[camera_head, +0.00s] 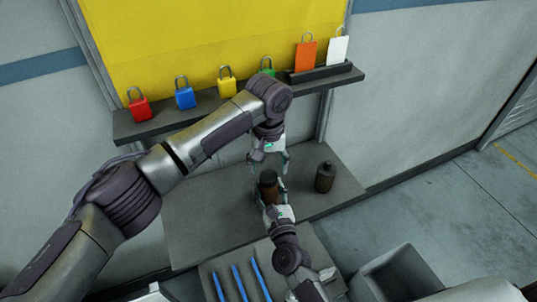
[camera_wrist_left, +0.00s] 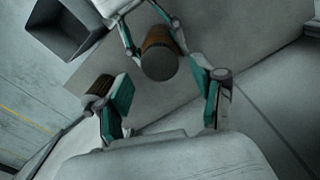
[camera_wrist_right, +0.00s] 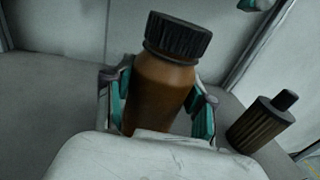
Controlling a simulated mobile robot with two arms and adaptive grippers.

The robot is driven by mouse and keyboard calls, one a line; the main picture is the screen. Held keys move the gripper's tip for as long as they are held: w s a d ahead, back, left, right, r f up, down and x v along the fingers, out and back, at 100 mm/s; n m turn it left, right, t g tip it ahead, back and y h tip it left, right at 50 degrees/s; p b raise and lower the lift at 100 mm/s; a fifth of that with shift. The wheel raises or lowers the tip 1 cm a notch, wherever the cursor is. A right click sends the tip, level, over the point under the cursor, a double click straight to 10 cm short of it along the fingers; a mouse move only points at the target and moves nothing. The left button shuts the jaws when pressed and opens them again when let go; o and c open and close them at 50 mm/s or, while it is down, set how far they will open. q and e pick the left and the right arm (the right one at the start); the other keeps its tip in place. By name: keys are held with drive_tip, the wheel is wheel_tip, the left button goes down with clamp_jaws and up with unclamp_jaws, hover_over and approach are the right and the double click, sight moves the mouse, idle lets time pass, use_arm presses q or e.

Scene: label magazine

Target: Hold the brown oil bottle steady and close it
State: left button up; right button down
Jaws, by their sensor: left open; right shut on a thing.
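The brown oil bottle (camera_wrist_right: 160,90) stands upright with a dark ribbed cap (camera_wrist_right: 178,36) on its neck. I cannot tell how tight the cap is. My right gripper (camera_wrist_right: 158,112) is shut around the bottle's body, a finger on each side. In the head view the bottle (camera_head: 268,186) is above the grey table, and my right gripper (camera_head: 271,198) reaches it from the front. My left gripper (camera_head: 269,162) is open and empty, pointing down just above the cap. In the left wrist view the cap top (camera_wrist_left: 159,65) lies beyond the open fingers of my left gripper (camera_wrist_left: 165,105), apart from them.
A second, dark brown bottle with a narrow top (camera_head: 325,178) stands on the grey table (camera_head: 215,215) to the right. A shelf (camera_head: 150,128) with coloured padlocks is behind. Blue sticks (camera_head: 240,283) lie at the front, and a grey bin (camera_head: 395,275) is front right.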

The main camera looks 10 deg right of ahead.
sight(268, 176)
use_arm(q)
drive_tip(key=shift+f, duration=1.65)
drive_tip(key=c, duration=1.2)
drive_tip(key=m, duration=1.1)
drive_tip(key=shift+m, duration=0.3)
drive_tip(key=m, duration=0.3)
drive_tip(key=o, duration=1.4)
